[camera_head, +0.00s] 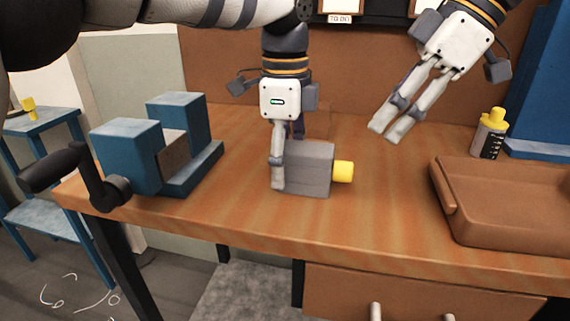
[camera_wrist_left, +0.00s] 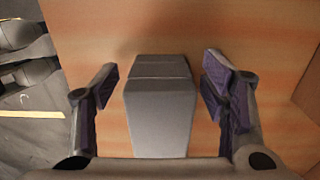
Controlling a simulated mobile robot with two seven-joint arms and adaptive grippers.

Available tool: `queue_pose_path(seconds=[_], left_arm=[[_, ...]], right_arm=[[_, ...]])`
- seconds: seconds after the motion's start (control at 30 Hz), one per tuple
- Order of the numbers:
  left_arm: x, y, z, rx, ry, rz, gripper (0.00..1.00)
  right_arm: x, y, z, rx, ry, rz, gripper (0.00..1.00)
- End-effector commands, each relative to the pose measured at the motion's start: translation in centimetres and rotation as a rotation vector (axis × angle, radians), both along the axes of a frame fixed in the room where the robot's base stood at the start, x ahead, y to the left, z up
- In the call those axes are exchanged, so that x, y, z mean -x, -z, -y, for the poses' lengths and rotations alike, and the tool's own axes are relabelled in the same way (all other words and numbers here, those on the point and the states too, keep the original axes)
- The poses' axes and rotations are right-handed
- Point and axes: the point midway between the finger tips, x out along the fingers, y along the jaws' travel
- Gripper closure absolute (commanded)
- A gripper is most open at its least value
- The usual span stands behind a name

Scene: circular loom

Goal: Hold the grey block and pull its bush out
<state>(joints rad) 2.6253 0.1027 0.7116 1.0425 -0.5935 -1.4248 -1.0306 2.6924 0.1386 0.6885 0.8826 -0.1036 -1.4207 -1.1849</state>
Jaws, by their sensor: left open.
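The grey block (camera_head: 309,170) lies on the wooden workbench, and the yellow bush (camera_head: 343,171) sticks out of its right side. My left gripper (camera_head: 288,162) points down over the block's left part, with one finger in front and the other mostly hidden behind. In the left wrist view the grey block (camera_wrist_left: 158,115) sits between the open fingers (camera_wrist_left: 160,95), with a gap on both sides; the bush does not show there. My right gripper (camera_head: 386,131) hangs empty above the bench, up and right of the bush. Its fingers look close together, but the angle hides their opening.
A blue vise (camera_head: 128,157) with a dark handle (camera_head: 58,168) stands on the left of the bench. A brown tray (camera_head: 447,188) lies at the right, with a yellow-capped bottle (camera_head: 490,135) behind it. The bench front around the block is clear.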

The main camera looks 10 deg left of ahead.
Motion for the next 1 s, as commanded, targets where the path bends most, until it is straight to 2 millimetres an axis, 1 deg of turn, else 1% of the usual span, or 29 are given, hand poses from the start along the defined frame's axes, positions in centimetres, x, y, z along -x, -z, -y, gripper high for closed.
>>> queue_pose_path(seconds=[0.03,0.13,0.4,0.43,0.47,0.5,0.57,0.6,0.67,0.7,0.73,1.0], left_arm=[[0.0,0.6,0.0,0.0,0.0,-0.002,0.33],[0.0,1.4,0.0,0.001,0.0,0.0,0.33],[0.0,1.6,0.0,0.001,-0.001,0.001,0.33],[0.0,1.6,0.0,0.001,-0.001,0.001,0.36],[0.0,1.6,0.0,0.001,-0.001,0.001,0.42],[0.0,1.6,0.0,0.002,-0.001,0.001,0.51],[0.0,1.6,0.0,0.002,-0.001,0.001,0.65],[0.0,1.6,0.0,0.002,-0.001,0.001,0.74],[0.0,1.6,0.0,0.002,-0.001,0.001,0.88],[0.0,1.6,0.0,0.002,-0.001,0.001,0.97],[0.0,1.6,0.0,0.002,-0.001,0.0,1.0],[0.0,1.6,0.0,0.002,-0.001,0.0,1.0]], right_arm=[[0.0,0.0,0.0,0.0,0.0,0.0,0.67],[0.0,0.0,0.0,0.0,0.0,0.0,0.67],[0.0,0.0,0.0,0.0,0.0,0.0,0.67],[0.0,0.0,0.0,0.0,0.0,0.0,0.67],[0.0,0.0,0.0,0.0,0.0,0.0,0.67],[0.0,0.0,0.0,0.0,0.0,0.0,0.67],[0.0,0.0,0.0,0.0,0.0,0.0,0.67],[0.0,0.0,0.0,0.0,0.0,0.0,0.67],[0.0,0.0,0.0,0.0,0.0,0.0,0.67],[0.0,0.0,0.0,0.0,0.0,0.0,0.67],[0.0,0.0,0.0,0.0,0.0,0.0,0.67],[0.0,0.0,0.0,0.0,0.0,0.0,0.67]])
